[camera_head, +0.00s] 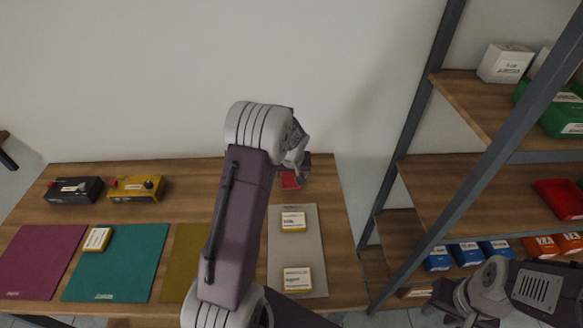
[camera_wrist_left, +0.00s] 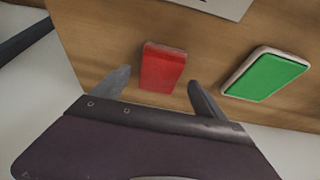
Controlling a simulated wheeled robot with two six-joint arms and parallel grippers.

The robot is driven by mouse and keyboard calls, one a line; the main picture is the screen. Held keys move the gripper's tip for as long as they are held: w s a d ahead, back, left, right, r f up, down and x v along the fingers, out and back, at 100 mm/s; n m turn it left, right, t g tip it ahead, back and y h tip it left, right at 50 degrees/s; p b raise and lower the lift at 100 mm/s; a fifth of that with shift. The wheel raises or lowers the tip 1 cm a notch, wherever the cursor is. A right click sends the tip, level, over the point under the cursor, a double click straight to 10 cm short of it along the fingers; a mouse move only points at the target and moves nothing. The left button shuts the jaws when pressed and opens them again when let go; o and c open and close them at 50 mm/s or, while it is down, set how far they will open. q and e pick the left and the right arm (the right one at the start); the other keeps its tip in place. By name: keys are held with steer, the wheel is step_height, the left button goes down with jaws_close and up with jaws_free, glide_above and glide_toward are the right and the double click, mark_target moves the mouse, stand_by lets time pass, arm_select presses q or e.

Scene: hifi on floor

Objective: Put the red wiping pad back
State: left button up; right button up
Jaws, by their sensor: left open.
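The red wiping pad (camera_head: 290,181) lies on the bare wood at the back of the table, partly hidden by my left gripper (camera_head: 302,168). In the left wrist view the red pad (camera_wrist_left: 162,68) shows between and slightly beyond the fingertips of my open left gripper (camera_wrist_left: 159,82), with gaps on both sides. A green pad with a white base (camera_wrist_left: 267,75) lies on the wood to its right; my arm hides it in the head view. My right gripper (camera_head: 446,300) is at the lower right, away from the table; its jaws are unclear.
A grey mat (camera_head: 297,255) holds two yellow-edged labelled pads. Magenta (camera_head: 40,260), teal (camera_head: 118,270) and olive (camera_head: 185,258) mats lie left. A black box (camera_head: 74,190) and a yellow box (camera_head: 136,188) stand at the back left. A metal-framed shelf (camera_head: 470,190) stands right.

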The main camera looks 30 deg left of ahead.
arm_select(q)
steer(key=v, duration=0.9)
steer(key=s+d+f+m, duration=0.1)
steer(key=s+d, duration=0.1)
steer(key=s, duration=0.1)
steer(key=s+d+m+g+h, duration=0.1)
steer(key=s+d, duration=0.2)
steer(key=s, duration=0.1)
steer(key=s+d+f+m, duration=0.1)
steer(key=s+d, duration=0.2)
steer(key=shift+s+d+f+h, duration=0.1)
steer(key=shift+s+f+h, duration=0.2)
steer(key=s+d+m, duration=0.1)
steer(key=s, duration=0.2)
steer(key=s+d+f+m+g, duration=0.1)
steer(key=s+d, duration=0.1)
steer(key=s, duration=0.2)
steer(key=s+d+f+m+h, duration=0.1)
steer(key=s, duration=0.3)
steer(key=shift+d+g, duration=0.3)
steer(key=shift+w+a, duration=0.1)
steer(key=shift+w, duration=0.15)
